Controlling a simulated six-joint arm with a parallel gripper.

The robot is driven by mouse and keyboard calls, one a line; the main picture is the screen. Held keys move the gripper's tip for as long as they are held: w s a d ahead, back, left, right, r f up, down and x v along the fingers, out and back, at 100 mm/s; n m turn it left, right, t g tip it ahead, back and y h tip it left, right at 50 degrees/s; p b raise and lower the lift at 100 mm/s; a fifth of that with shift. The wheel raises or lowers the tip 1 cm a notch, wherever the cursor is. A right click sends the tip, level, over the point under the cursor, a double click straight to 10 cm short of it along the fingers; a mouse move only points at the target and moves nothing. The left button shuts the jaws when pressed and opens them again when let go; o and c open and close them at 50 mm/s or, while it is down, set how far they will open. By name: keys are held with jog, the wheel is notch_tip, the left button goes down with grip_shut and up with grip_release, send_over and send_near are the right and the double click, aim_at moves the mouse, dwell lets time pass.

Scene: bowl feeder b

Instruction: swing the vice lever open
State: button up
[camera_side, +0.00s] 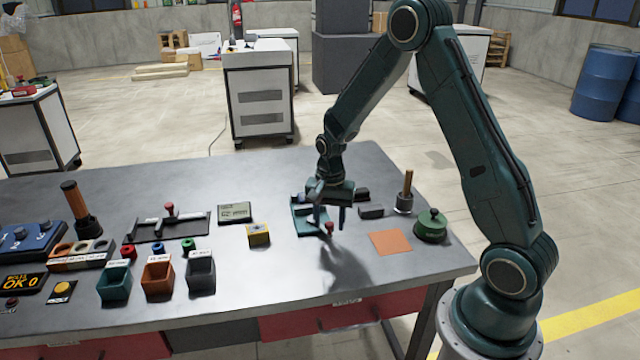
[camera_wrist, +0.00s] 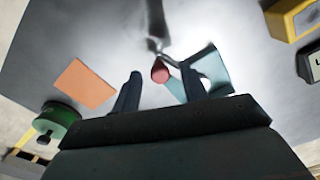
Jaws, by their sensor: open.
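The teal vice (camera_side: 301,222) sits on the bench, partly hidden behind my gripper; part of its teal body (camera_wrist: 213,72) shows in the wrist view. Its lever ends in a red knob (camera_side: 328,227), low between my fingers in the side view. In the wrist view the red knob (camera_wrist: 160,73) lies in the gap between the fingertips, with a grey rod behind it. My gripper (camera_side: 328,217) points down over the vice with its fingers apart. In the wrist view my gripper (camera_wrist: 162,80) is open, one finger on each side of the knob; I see no clear contact.
An orange square (camera_side: 390,241) and a green round object (camera_side: 432,226) lie to the right. A dark block (camera_side: 371,212) and a wooden-handled tool (camera_side: 406,190) stand behind them. A yellow block (camera_side: 258,235) sits left of the vice. The bench front between is clear.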

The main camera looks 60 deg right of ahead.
grip_shut()
jog(key=shift+s+d, duration=0.1)
jog(key=shift+d, duration=0.05)
dwell(0.4)
jog(key=shift+s+d+n, duration=0.1)
jog(key=shift+d+n, duration=0.35)
jog(key=shift+n, duration=0.35)
jog(key=shift+s+d+n, duration=0.1)
jog(key=shift+d+n, duration=0.35)
jog(key=shift+n, duration=0.35)
jog(key=d+n, duration=0.2)
jog(key=n, duration=0.1)
jog(key=shift+d, duration=0.1)
jog(key=d+n, duration=0.1)
jog(key=n, duration=0.1)
jog(key=d+n, duration=0.1)
jog(key=n, duration=0.1)
jog(key=shift+w+d, duration=0.15)
jog(key=shift+w, duration=0.25)
jog(key=shift+w+d+n, duration=0.35)
jog(key=shift+d+n, duration=0.15)
jog(key=shift+n, duration=0.45)
jog(key=shift+w+d+n, duration=0.35)
jog(key=shift+d+n, duration=0.1)
jog(key=shift+n, duration=0.5)
